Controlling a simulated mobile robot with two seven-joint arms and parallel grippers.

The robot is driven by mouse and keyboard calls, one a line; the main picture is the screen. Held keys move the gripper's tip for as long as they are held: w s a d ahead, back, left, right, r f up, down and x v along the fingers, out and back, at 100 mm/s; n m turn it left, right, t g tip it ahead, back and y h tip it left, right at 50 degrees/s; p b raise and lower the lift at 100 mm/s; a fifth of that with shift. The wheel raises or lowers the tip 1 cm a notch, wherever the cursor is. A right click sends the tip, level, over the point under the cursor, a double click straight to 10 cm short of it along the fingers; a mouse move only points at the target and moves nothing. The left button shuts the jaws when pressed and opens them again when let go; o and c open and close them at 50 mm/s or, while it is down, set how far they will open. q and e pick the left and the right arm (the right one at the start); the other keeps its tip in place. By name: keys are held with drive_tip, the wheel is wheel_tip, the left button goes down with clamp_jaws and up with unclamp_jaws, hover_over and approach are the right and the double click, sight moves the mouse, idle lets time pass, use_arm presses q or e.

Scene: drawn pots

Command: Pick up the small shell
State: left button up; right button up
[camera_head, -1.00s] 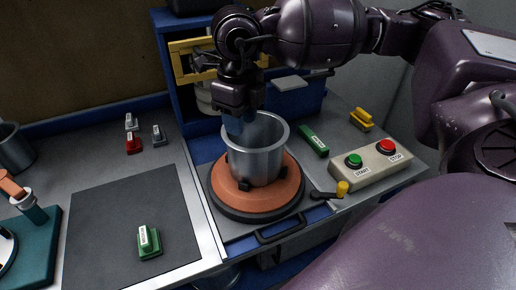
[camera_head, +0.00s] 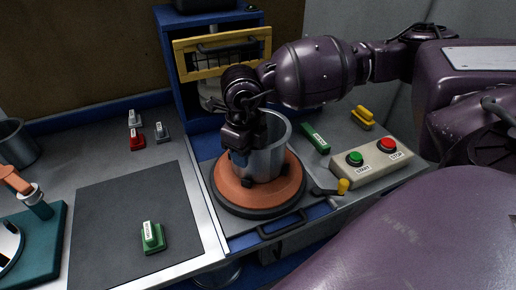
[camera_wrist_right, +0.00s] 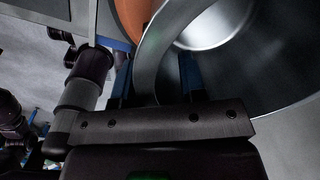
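A grey metal cylindrical shell (camera_head: 270,160), open at the top, stands upright on an orange turntable (camera_head: 290,190). A second grey metal cylinder (camera_head: 14,146) is cut by the left edge; I cannot tell which of them the task calls small. My right gripper (camera_head: 239,157) points down at the left rim of the shell on the turntable. In the right wrist view its two blue fingers (camera_wrist_right: 155,80) stand apart, astride the shell's rim (camera_wrist_right: 152,62), one outside and one inside. I see no clear contact. My left gripper is not in view.
A control box (camera_head: 371,165) with green and red buttons and a yellow-knobbed crank (camera_head: 342,187) are right of the turntable. A blue cabinet (camera_head: 168,60) stands behind. A green labelled block (camera_head: 152,237) lies on the dark mat (camera_head: 110,220), otherwise clear.

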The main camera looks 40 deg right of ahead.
drive_tip(key=shift+f, duration=0.45)
clamp_jaws()
drive_tip(key=shift+w+d+r, duration=0.1)
drive_tip(key=shift+w+r, duration=0.05)
drive_tip(key=shift+r, duration=0.45)
wheel_tip(320, 180, up, 19)
drive_tip(key=b, duration=0.1)
